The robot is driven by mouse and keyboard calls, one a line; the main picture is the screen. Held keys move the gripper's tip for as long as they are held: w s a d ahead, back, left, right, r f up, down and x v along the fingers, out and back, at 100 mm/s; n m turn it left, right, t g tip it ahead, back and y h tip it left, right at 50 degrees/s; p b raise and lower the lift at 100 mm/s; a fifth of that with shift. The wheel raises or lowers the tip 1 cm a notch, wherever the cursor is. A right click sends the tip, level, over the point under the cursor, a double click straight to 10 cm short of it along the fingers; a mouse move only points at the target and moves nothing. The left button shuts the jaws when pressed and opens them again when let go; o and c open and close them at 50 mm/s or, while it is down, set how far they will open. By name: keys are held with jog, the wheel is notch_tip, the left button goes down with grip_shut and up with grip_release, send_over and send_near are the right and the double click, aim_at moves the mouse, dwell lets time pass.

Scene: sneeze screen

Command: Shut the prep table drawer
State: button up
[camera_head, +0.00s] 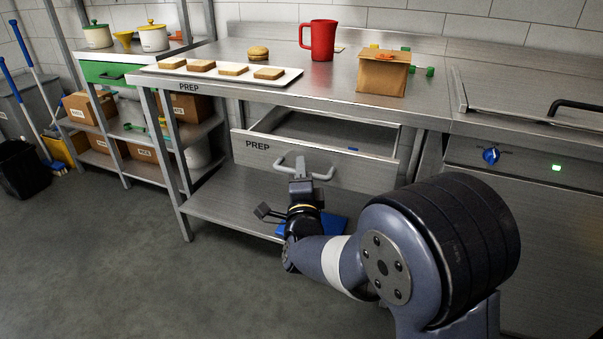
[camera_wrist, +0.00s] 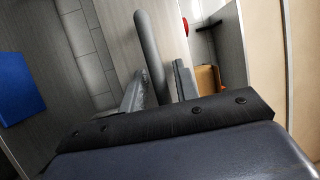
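The prep table drawer (camera_head: 320,165) stands pulled out under the steel table, its front marked PREP and part of its inside showing. Its grey bar handle (camera_head: 323,175) sticks out from the front. In the wrist view the handle bar (camera_wrist: 150,45) runs down between the two fingers of my gripper (camera_wrist: 160,88). The fingers are apart, with a gap showing beside the bar. Whether one finger touches the bar is hard to tell.
The prep table top (camera_head: 335,80) holds a tray of bread (camera_head: 222,73), a burger (camera_head: 258,53), a red jug (camera_head: 319,40) and a paper bag (camera_head: 383,75). A blue item (camera_head: 325,226) lies low under the drawer. Open floor (camera_head: 110,255) is at the left.

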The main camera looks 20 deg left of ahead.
aim_at(328, 167)
grip_shut()
jog(key=shift+w, duration=0.1)
dwell(0.3)
jog(key=w+b, duration=0.2)
jog(key=w, duration=0.3)
jog(key=w+d+b, duration=0.1)
jog(key=w+b, duration=0.1)
jog(key=w, duration=0.4)
jog(key=w+b, duration=0.2)
jog(key=w, duration=0.4)
jog(key=shift+d, duration=0.2)
jog(key=shift+o, duration=0.7)
grip_release()
jog(key=shift+s, duration=0.1)
jog(key=v, duration=1)
jog(key=shift+s+d+f+p, duration=0.1)
jog(key=shift+s+p, duration=0.2)
jog(key=shift+p, duration=0.05)
